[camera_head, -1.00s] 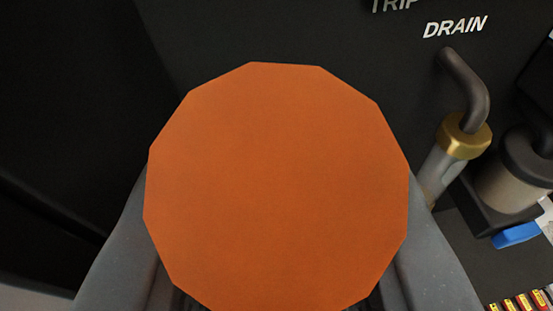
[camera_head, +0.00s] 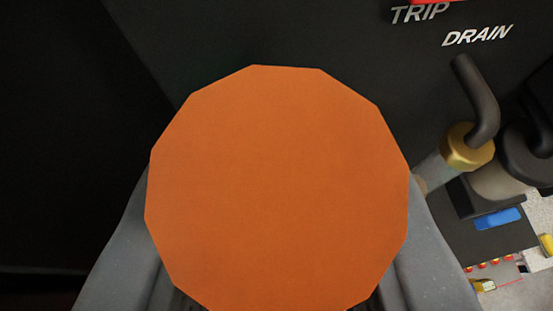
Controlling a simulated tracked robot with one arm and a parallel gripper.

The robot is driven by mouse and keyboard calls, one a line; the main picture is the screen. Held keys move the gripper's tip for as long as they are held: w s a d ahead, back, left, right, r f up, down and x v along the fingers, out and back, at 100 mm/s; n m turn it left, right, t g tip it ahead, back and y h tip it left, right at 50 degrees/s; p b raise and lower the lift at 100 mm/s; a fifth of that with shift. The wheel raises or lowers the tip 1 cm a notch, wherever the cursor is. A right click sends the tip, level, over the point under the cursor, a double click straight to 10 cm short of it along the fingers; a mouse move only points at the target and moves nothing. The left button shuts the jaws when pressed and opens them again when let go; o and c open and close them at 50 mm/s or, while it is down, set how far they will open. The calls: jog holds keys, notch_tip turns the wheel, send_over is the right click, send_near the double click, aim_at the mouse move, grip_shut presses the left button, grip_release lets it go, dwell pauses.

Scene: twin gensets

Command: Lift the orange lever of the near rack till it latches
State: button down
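The orange lever (camera_head: 278,190) shows end-on as a large faceted orange disc filling the middle of the view. My gripper (camera_head: 278,285) has a grey finger on each side of it, partly hidden behind the disc. The fingers appear closed on the lever's end. The disc hides the fingertips, the contact and the rest of the lever, so the latch cannot be seen.
A dark panel behind carries the labels TRIP (camera_head: 420,13) and DRAIN (camera_head: 477,36), with a red part (camera_head: 436,2) at the top edge. At right are a bent dark pipe (camera_head: 480,95) with a brass fitting (camera_head: 467,148) and a blue piece (camera_head: 498,219).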

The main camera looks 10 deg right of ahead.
dwell(0.3)
jog(key=c, duration=1.2)
grip_release()
jog(key=shift+o, duration=0.2)
jog(key=shift+s+r, duration=0.1)
jog(key=shift+s+a+r, duration=0.15)
jog(key=shift+s+r, duration=0.15)
jog(key=shift+s, duration=0.2)
jog(key=s+a, duration=0.1)
jog(key=s, duration=0.6)
jog(key=s+a+r, duration=0.1)
jog(key=s+a, duration=0.1)
jog(key=s, duration=0.6)
jog(key=shift+a+r, duration=0.2)
jog(key=shift+a, duration=0.1)
